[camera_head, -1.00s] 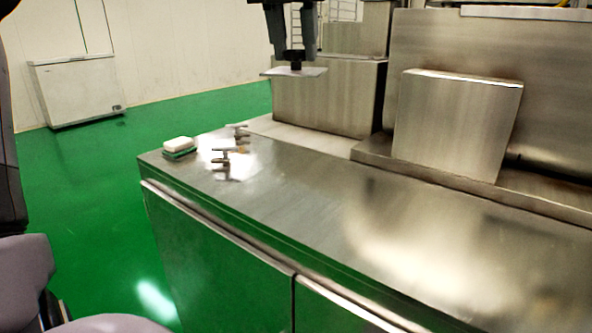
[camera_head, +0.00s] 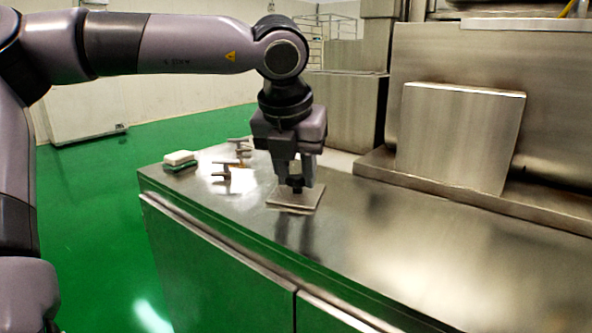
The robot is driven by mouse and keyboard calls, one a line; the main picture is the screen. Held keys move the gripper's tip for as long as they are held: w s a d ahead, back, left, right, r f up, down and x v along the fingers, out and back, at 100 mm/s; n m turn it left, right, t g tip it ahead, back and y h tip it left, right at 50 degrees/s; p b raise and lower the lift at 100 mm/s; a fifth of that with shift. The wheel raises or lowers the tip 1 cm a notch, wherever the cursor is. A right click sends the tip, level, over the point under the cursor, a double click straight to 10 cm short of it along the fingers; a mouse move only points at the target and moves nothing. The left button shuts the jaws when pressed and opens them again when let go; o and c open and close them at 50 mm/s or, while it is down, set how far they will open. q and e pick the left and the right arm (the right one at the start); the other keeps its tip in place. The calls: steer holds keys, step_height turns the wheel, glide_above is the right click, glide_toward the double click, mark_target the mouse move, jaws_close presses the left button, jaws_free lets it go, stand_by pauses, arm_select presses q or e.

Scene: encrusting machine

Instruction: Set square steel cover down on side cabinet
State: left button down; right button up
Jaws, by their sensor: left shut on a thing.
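The square steel cover (camera_head: 308,199) is a thin flat plate with a dark knob (camera_head: 295,183) on top. My left gripper (camera_head: 295,180) points down and is shut on this knob. The cover is level, at or just above the steel top of the side cabinet (camera_head: 400,235); I cannot tell whether it touches. A dark reflection shows on the cabinet top in front of it. My right gripper is not in view.
Two small metal T-handled parts (camera_head: 222,171) and a white and green sponge (camera_head: 180,159) lie on the cabinet's left end. A steel block (camera_head: 460,140) stands at the back right. The cabinet top's right part is clear.

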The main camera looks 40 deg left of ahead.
arm_select(q)
steer(key=shift+f+b, duration=0.2)
steer(key=shift+b, duration=0.1)
steer(key=c, duration=0.8)
jaws_free()
steer(key=shift+r, duration=0.1)
steer(key=shift+s+r+p, duration=0.1)
steer(key=shift+r+p, duration=0.2)
steer(key=shift+r, duration=0.25)
steer(key=v, duration=1.1)
steer(key=shift+s+d, duration=0.15)
steer(key=shift+d, duration=0.05)
